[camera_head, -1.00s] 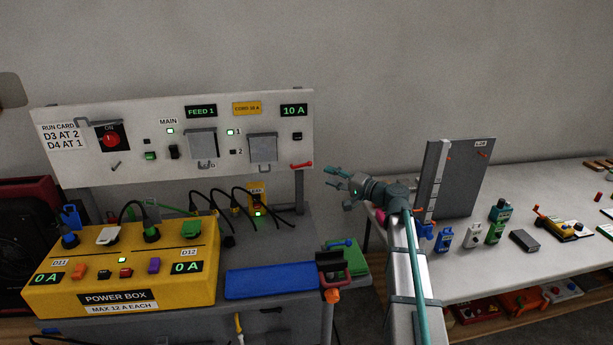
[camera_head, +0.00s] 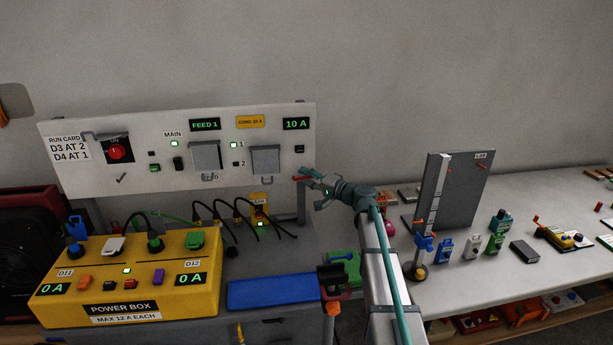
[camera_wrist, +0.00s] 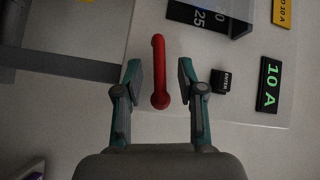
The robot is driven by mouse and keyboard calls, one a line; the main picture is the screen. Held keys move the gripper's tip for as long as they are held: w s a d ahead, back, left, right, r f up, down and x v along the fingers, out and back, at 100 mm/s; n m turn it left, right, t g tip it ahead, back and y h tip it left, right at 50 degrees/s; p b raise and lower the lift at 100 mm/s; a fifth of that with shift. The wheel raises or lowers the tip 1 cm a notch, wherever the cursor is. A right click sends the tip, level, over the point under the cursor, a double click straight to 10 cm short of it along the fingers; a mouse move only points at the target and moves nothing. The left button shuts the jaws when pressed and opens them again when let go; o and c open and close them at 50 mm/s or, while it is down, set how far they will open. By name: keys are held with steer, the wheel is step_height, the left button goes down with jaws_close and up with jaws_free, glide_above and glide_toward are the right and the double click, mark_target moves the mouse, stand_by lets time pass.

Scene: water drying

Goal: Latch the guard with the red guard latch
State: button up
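The red guard latch (camera_head: 302,178) is a short red lever at the lower right corner of the white panel. In the wrist view the latch (camera_wrist: 158,72) is a red bar with a round end, lying between my two fingers. My gripper (camera_head: 311,188) is open in front of the latch. In the wrist view my gripper (camera_wrist: 159,72) has a finger on each side of the bar, with visible gaps. A grey guard cover (camera_head: 265,160) is on the panel, left of the latch; its dark edge also shows at the top of the wrist view.
A small black ENTER button (camera_wrist: 220,81) sits close beside one finger. The 10 A display (camera_head: 296,124) is above the latch. A grey post (camera_head: 301,206) stands below the panel corner. Black cables and the yellow power box (camera_head: 125,285) are lower left.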

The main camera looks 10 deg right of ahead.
jaws_close()
stand_by(0.3)
